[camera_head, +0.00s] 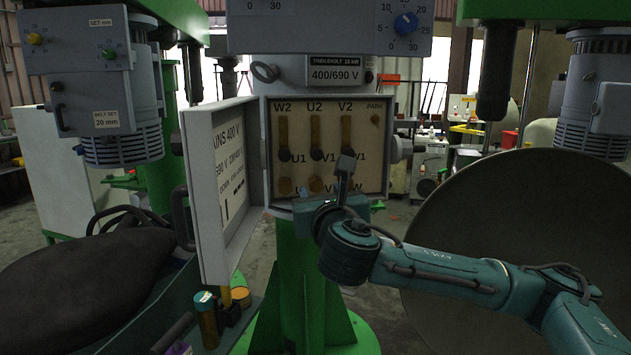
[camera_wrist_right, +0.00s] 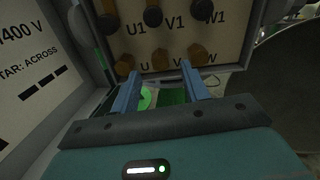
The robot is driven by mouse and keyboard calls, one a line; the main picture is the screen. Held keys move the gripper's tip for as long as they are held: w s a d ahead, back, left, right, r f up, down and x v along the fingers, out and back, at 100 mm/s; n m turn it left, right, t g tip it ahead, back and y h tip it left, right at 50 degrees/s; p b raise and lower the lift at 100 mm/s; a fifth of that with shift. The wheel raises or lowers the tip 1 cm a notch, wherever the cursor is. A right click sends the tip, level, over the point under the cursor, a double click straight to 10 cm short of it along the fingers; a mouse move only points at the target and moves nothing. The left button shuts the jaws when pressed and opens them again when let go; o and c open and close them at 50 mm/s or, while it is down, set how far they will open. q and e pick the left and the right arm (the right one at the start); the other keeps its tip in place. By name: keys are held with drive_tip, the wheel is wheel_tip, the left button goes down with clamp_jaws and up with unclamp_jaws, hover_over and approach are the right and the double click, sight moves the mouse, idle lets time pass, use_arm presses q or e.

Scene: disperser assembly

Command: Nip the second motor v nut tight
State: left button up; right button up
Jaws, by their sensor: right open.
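The open terminal box (camera_head: 380,150) has an upper row of dark studs with brass strips and a lower row of brass nuts. The V nut (camera_head: 316,185) is the middle one below, left of its V label; it shows in the right wrist view (camera_wrist_right: 160,60). The U nut (camera_head: 285,186) is to its left. The W nut (camera_wrist_right: 197,53) is to its right, hidden behind my gripper in the head view. My right gripper (camera_head: 345,168) is in front of the lower row, open and empty. In the wrist view its fingers (camera_wrist_right: 160,76) lie either side below the V nut, apparently apart from it.
The box door (camera_head: 218,190) stands open on the left. A small shelf below holds a teal-topped cylinder (camera_head: 206,320) and a yellow-topped pot (camera_head: 241,296). A large round disc (camera_head: 500,225) is at right. A green column (camera_head: 295,275) stands beneath the box.

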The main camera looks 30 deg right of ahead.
sight(317, 183)
drive_tip(key=x, duration=0.6)
drive_tip(key=shift+p, duration=0.3)
drive_tip(key=shift+c, duration=0.3)
drive_tip(key=c, duration=0.9)
